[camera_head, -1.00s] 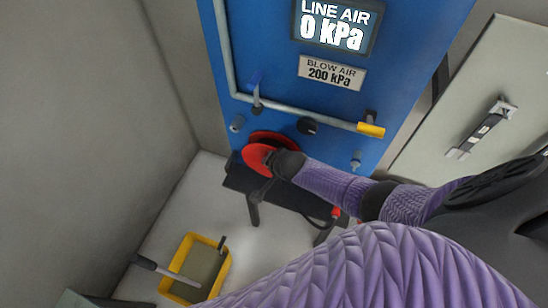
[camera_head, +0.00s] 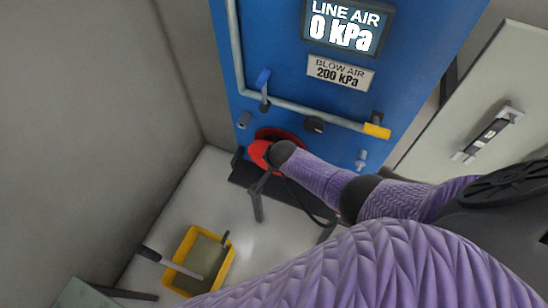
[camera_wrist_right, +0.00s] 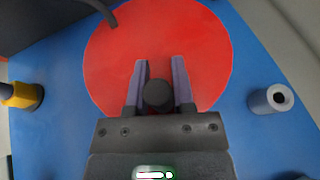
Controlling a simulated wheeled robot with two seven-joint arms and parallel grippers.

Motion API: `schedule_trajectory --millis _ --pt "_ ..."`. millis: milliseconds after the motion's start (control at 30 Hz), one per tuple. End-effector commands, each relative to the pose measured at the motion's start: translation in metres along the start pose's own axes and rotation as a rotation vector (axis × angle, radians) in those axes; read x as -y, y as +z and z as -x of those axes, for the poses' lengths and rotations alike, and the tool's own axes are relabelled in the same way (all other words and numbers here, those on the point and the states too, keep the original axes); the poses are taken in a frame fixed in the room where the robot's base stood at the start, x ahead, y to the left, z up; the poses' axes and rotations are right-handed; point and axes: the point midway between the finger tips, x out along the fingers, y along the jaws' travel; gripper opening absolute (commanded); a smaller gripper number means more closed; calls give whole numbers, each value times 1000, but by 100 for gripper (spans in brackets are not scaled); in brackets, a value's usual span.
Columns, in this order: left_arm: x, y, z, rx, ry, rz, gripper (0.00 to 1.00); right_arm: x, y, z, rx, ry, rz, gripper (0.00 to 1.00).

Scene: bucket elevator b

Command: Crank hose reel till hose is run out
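The hose reel (camera_head: 259,152) is a red disc low on the blue panel (camera_head: 290,95), partly hidden by my right gripper. In the right wrist view the red disc (camera_wrist_right: 205,45) fills the upper middle. A round black crank knob (camera_wrist_right: 157,95) stands in front of it, between the two fingers of my right gripper (camera_wrist_right: 160,80). The fingers close against the knob's sides. In the head view my right gripper (camera_head: 275,154) is at the reel's face. A dark hose (camera_head: 300,200) hangs below the reel, its end hidden behind my arm. My left gripper is not in view.
A pipe with a blue-handled valve (camera_head: 263,80) and a yellow end (camera_head: 376,131) crosses the panel. The display (camera_head: 346,27) reads LINE AIR 0 kPa. A yellow tray (camera_head: 228,262) with a tool across it stands on the floor. A pale cabinet door (camera_head: 470,90) is at right.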

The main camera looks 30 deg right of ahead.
Motion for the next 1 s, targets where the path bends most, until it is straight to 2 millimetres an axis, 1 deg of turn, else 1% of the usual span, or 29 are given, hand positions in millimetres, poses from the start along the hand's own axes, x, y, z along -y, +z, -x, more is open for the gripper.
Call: schedule_trajectory --millis 33,133,167,367,467,567,600,733,800,900,1000 --pt "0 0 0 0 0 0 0 0 1 0 1 0 0 42" --pt "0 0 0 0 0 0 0 0 0 0 0 0 0 63" --pt "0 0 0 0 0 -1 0 0 0 0 0 0 0 64" --pt "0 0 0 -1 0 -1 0 0 0 0 0 0 0 64" --pt "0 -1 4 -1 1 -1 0 0 0 4 1 0 1 64" --pt "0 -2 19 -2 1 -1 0 1 -2 21 1 -1 2 64" --pt "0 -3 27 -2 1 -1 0 2 -2 31 1 0 0 64" --pt "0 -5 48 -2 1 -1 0 2 -2 62 1 -1 1 64" --pt "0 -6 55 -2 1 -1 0 1 -2 76 1 -1 1 64" --pt "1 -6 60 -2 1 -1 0 1 -1 91 1 -1 0 64" --pt "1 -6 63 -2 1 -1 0 0 0 99 1 0 0 64"
